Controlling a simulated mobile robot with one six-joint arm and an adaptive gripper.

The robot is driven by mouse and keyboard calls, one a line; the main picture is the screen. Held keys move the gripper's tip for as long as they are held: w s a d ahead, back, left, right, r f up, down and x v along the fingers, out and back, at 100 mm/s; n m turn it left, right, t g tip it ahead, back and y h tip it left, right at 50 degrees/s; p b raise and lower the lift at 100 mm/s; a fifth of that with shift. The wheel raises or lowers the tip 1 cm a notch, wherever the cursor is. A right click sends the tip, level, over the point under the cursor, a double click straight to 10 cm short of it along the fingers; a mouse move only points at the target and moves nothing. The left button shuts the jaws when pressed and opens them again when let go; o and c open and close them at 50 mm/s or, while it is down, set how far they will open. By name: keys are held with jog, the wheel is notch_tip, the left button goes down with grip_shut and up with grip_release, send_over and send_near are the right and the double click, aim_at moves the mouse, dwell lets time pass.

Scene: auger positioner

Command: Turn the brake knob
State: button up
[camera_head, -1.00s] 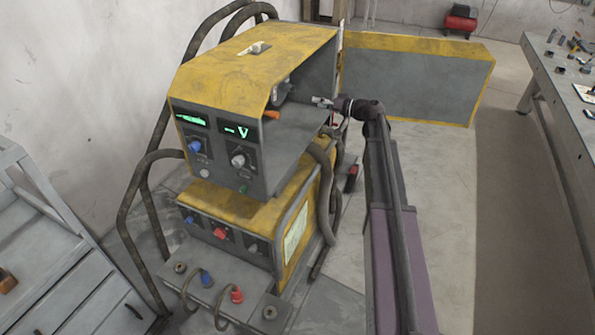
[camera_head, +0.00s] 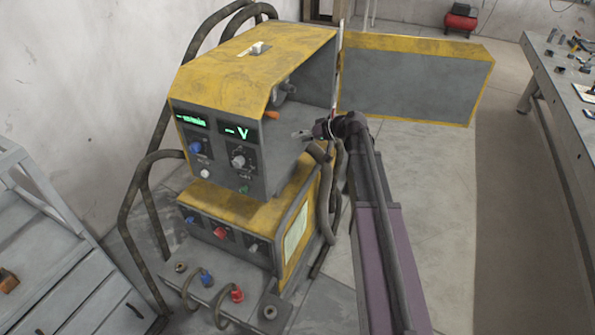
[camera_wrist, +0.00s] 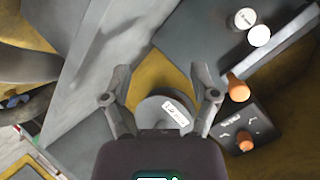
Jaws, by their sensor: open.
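My gripper (camera_head: 302,134) is open and empty at the open side of the yellow and grey machine (camera_head: 240,65). In the wrist view, its two fingers (camera_wrist: 161,82) stand apart, with a grey round disc (camera_wrist: 165,113) bearing a white label showing between and beyond them. I cannot tell whether they touch it. Two orange knobs, an upper one (camera_wrist: 238,90) and a lower one (camera_wrist: 245,140), lie right of the fingers. One orange knob (camera_head: 271,115) also shows at the machine's front edge in the head view. No part is clearly marked as the brake knob.
Two white-faced round parts (camera_wrist: 250,27) sit at the top right of the wrist view. Thick hoses (camera_head: 326,185) hang close to my arm. A grey and yellow panel (camera_head: 415,82) stands behind. A workbench (camera_head: 560,90) is at right, with free floor between.

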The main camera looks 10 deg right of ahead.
jog(key=s+a+f+g+h, duration=0.3)
jog(key=s+f+h, duration=0.1)
jog(key=s, duration=0.6)
jog(key=shift+f+p, duration=0.3)
jog(key=shift+f, duration=0.3)
jog(key=shift+a, duration=0.1)
jog(key=s+d+f+m+g+h+p, duration=0.1)
jog(key=s+h, duration=0.6)
jog(key=s, duration=0.9)
jog(key=shift+d+f+m+g, duration=0.6)
jog(key=shift+d+f+g, duration=0.05)
jog(key=shift+f+g, duration=0.3)
jog(key=shift+w, duration=0.1)
dwell(0.7)
